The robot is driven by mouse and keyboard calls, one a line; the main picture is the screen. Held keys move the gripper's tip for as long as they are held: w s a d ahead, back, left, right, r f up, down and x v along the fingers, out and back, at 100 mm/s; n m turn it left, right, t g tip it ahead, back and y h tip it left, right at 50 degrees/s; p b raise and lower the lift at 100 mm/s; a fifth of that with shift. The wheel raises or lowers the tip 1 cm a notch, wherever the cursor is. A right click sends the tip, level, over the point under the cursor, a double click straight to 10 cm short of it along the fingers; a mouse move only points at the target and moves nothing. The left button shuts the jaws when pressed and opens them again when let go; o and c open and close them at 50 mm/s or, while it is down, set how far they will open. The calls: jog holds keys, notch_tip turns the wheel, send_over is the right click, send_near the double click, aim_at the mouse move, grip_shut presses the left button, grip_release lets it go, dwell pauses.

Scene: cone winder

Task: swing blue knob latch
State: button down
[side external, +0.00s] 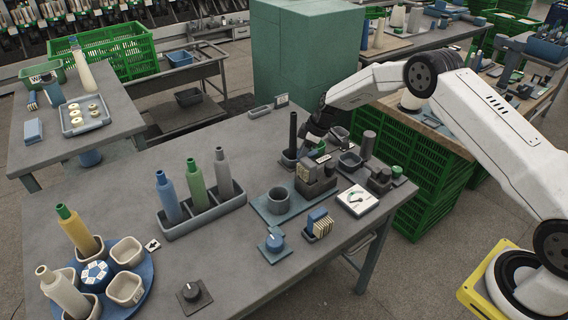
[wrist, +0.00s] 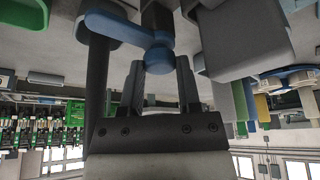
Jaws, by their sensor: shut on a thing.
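The blue latch (wrist: 112,24) shows at the top of the wrist view as a flat arm slanting down to the right. It ends in a round blue knob (wrist: 158,61). My gripper (wrist: 160,70) is shut on this knob, with one dark finger on each side of it. In the side external view my gripper (side external: 310,142) is low over the far right part of the grey table, beside a tall black post (side external: 293,132). There the latch and knob are hidden or too small to make out.
A grey block-shaped device (side external: 314,180) stands just in front of my gripper. A grey cup (side external: 278,198), a white dial gauge (side external: 357,200) and a blue rotary knob (side external: 275,242) are nearby. A rack (side external: 203,213) with bottles stands left. The table's middle front is mostly clear.

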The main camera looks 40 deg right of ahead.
jog(key=shift+s, duration=0.1)
jog(key=shift+c, duration=1.5)
grip_release()
jog(key=v, duration=0.7)
jog(key=shift+r, duration=0.3)
jog(key=shift+d, duration=0.15)
jog(key=shift+s, duration=0.1)
